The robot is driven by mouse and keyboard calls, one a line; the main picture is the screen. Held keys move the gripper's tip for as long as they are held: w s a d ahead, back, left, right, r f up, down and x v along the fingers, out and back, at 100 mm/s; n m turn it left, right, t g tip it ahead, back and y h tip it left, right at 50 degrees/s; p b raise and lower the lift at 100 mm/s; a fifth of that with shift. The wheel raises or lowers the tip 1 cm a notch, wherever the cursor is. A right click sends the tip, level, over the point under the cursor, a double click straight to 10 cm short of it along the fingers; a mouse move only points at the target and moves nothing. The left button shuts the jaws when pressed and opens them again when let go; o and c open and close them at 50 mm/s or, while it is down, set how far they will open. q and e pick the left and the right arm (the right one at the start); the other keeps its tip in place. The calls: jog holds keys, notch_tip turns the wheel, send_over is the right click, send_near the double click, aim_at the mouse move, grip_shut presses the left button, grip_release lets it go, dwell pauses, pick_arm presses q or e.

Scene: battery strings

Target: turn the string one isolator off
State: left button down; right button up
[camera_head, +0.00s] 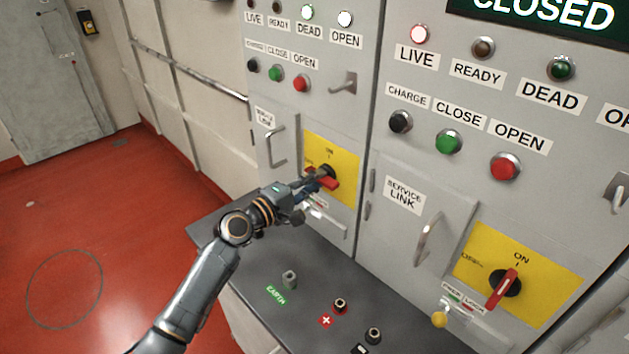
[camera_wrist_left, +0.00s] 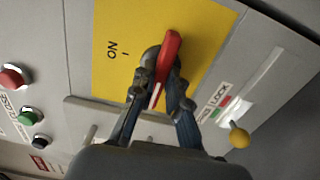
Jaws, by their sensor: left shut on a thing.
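The left cabinet has an isolator with a red handle (camera_head: 326,182) on a yellow plate (camera_head: 344,162) marked ON. My left gripper (camera_head: 318,179) is at this handle. In the left wrist view the red handle (camera_wrist_left: 169,55) lies between the two fingers of the left gripper (camera_wrist_left: 162,78), which are shut on it. The handle lies across the plate, turned away from the ON mark. The fingers hide part of the handle and knob. A second red isolator handle (camera_head: 504,289) on the right cabinet points up towards its ON mark. No string number is readable. My right gripper is not in view.
On the left cabinet the DEAD lamp (camera_head: 307,12) and OPEN lamp (camera_head: 345,18) are lit. A dark ledge (camera_head: 255,235) with terminals juts out below. The red floor (camera_head: 110,230) at left is clear.

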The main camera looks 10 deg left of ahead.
pick_arm(q)
jog(key=c, duration=1.3)
grip_release()
jog(key=shift+c, duration=0.2)
jog(key=v, duration=1.2)
jog(key=shift+d, duration=0.1)
